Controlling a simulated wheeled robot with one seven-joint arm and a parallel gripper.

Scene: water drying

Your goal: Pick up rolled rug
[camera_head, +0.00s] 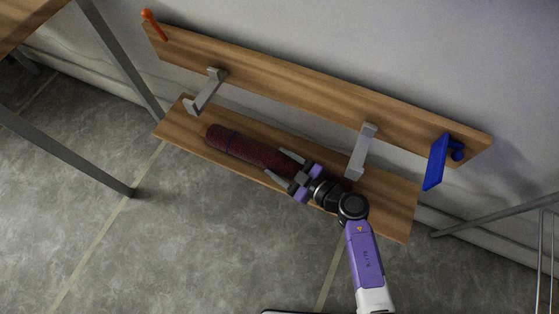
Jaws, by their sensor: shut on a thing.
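The rolled rug (246,148) is a long dark red roll with a darker band near its left end. It lies along the seat of a wooden bench (172,133). My gripper (285,168) reaches in from the lower right, with its two fingers on either side of the roll right of its middle. It is shut on the rug. My wrist and arm cover part of the rug's right portion. The rug appears to rest on the seat; I cannot tell whether any of it is lifted.
Grey brackets (207,92) and (361,152) join the bench seat to its wooden backrest (290,82). A blue object (436,162) and an orange peg (153,24) sit at its ends. A metal-legged table (65,151) stands left. The tiled floor (190,240) in front is clear.

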